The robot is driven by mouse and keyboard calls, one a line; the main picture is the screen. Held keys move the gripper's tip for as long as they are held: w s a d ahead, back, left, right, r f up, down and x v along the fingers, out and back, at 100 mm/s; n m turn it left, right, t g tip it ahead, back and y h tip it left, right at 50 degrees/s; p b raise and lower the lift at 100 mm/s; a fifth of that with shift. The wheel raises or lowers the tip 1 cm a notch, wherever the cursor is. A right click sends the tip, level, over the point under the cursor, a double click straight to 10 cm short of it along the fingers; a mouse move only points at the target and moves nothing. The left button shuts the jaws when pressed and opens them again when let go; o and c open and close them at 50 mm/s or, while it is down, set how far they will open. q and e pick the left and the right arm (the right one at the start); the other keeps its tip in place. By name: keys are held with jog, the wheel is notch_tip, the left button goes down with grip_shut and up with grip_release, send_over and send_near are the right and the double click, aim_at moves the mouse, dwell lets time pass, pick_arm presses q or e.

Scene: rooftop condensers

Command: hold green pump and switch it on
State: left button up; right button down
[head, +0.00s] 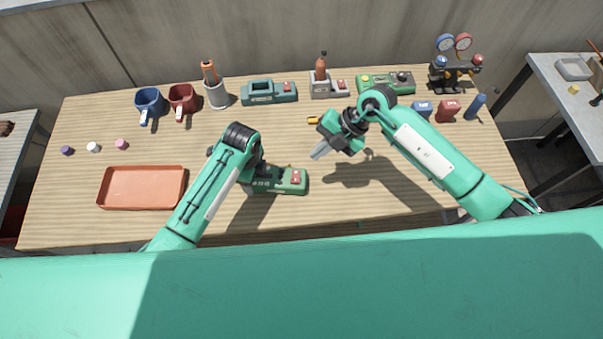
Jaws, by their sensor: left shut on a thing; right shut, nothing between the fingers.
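The green pump (290,185) lies on the wooden table (400,190) near the front middle, with a red switch (297,177) on its right end. My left gripper (262,172) is shut on the pump's left part, and my arm hides some of that part. Whether the switch is on or off is too small to tell. My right gripper (317,155) is shut and empty, above the table just up and right of the pump, apart from it.
A teal device (268,97), a grey device with a red-brown bottle (321,75) and a green-yellow device (372,80) stand along the back. Mugs (149,103) stand at back left, gauges (455,72) at back right. A terracotta tray (140,188) lies at left.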

jog(key=m, duration=0.5)
jog(key=s+d+r+m+t+y, duration=0.1)
jog(key=m, duration=0.4)
jog(key=d+m, duration=0.1)
jog(key=m, duration=0.4)
jog(key=shift+s+d+r, duration=0.2)
jog(key=shift+d+r, duration=0.05)
jog(key=shift+r, duration=0.1)
send_over(291, 181)
jog(key=d, duration=0.3)
jog(key=f, duration=0.7)
jog(key=shift+w, duration=0.2)
notch_tip(291, 181, down, 2)
jog(key=shift+s+f, duration=0.1)
jog(key=shift+f, duration=0.15)
jog(key=shift+s+f, duration=0.1)
jog(key=shift+f, duration=0.65)
